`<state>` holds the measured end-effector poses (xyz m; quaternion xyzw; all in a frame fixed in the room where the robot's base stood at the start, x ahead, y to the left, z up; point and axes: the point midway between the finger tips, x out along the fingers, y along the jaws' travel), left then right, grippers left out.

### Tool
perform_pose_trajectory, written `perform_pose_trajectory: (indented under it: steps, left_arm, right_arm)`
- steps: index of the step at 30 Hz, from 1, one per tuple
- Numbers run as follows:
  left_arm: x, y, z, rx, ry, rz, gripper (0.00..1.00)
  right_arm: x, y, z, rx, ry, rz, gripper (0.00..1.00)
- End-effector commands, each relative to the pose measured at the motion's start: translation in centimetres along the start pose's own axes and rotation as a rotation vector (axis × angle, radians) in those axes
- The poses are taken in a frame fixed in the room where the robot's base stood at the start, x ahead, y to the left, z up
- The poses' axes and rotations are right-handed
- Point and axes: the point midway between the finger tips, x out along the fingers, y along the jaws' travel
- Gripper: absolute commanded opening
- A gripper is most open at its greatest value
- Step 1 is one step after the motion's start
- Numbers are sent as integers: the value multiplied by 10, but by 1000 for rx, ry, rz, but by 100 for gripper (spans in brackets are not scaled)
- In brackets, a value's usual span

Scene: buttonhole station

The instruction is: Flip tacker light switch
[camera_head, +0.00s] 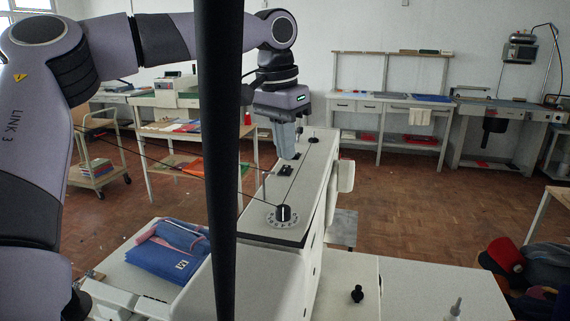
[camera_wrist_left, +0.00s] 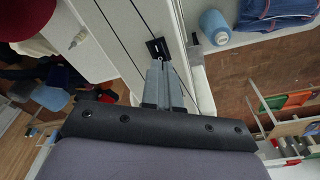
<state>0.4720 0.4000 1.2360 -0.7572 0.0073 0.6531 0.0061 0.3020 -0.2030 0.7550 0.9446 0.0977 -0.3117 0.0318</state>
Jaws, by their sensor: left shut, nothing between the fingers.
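The tacker is a long white machine (camera_head: 318,190) with a pale top edged in dark, in the middle of the head view. In the left wrist view, a small black plate (camera_wrist_left: 153,44), which looks like the light switch, is set in its pale surface. My left gripper (camera_head: 287,156) points down over the far part of the machine, shut and empty. In the left wrist view, its fingertips (camera_wrist_left: 160,64) are right beside the black plate and cover part of it; whether they touch, I cannot tell. The switch's position cannot be made out. My right gripper is not in view.
A dark numbered dial (camera_head: 283,214) sits on the machine's near end. Folded blue cloth (camera_head: 168,258) lies at left. A black knob (camera_head: 357,294) and a small bottle (camera_head: 455,309) are in front. Benches line the back wall.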

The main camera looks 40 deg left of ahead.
Motion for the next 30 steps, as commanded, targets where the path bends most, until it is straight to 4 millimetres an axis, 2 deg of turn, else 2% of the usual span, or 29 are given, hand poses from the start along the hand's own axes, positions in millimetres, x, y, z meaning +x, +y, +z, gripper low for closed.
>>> perform_pose_trajectory:
  steps: [1, 18, 30]
  left_arm:
    - [-7, 0, -1, 1, 1, -1, 0]
    - [-48, 0, -8, 1, 3, 0, 0]
    - [-51, 1, -8, 1, 3, 0, 0]
  right_arm:
    - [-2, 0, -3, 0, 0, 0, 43]
    - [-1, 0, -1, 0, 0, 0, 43]
    - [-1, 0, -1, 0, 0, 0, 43]
